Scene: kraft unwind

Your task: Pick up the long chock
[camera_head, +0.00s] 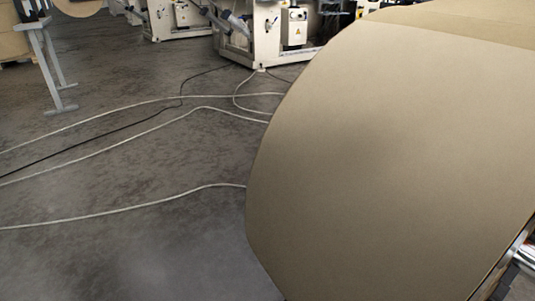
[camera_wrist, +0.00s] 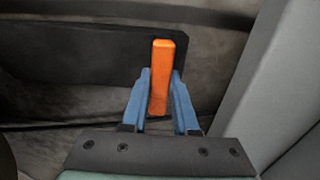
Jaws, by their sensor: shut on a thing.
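An orange chock (camera_wrist: 161,70), long and narrow, stands out between the fingers in the wrist view. My gripper (camera_wrist: 160,82) has two blue fingers, shut on the orange chock, one on each side of it. Neither the chock nor my gripper shows in the head view.
A large kraft paper roll (camera_head: 390,150) fills the right of the head view. Light cables (camera_head: 130,210) and a dark cable cross the open floor (camera_head: 130,255) at left. White machines (camera_head: 265,35) stand behind. A grey surface (camera_wrist: 265,90) rises at right in the wrist view.

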